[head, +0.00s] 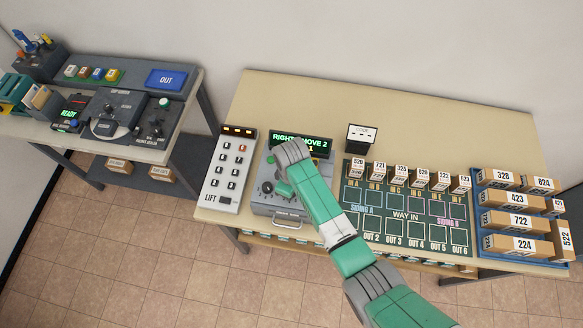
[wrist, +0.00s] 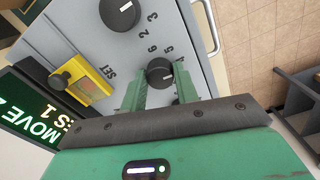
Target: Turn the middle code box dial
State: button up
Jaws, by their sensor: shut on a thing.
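The grey code box (head: 262,206) stands on the table with a lit display (head: 318,144) at its back; part of the text reads RIGHT and MOVE 2. In the wrist view, a black round dial (wrist: 160,70) with a white pointer line sits between the two green fingers of my gripper (wrist: 158,88), which is shut on it. Numbers are printed around it. Another black dial (wrist: 119,14) lies apart, at the top. A dark part just beyond the right finger is mostly hidden. My gripper and arm cover much of the box in the head view.
A yellow SET plate (wrist: 93,84) with a dark knob is on the box. A LIFT keypad (head: 229,170) stands close on its left. A green board (head: 405,216) with small numbered boxes lies on its right. A metal handle (head: 288,222) projects at the front.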

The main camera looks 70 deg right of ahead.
jog(key=shift+n, duration=0.5)
jog(key=o, duration=1)
notch_tip(320, 180, up, 8)
jog(key=shift+f+p, duration=0.1)
jog(key=shift+p, duration=0.25)
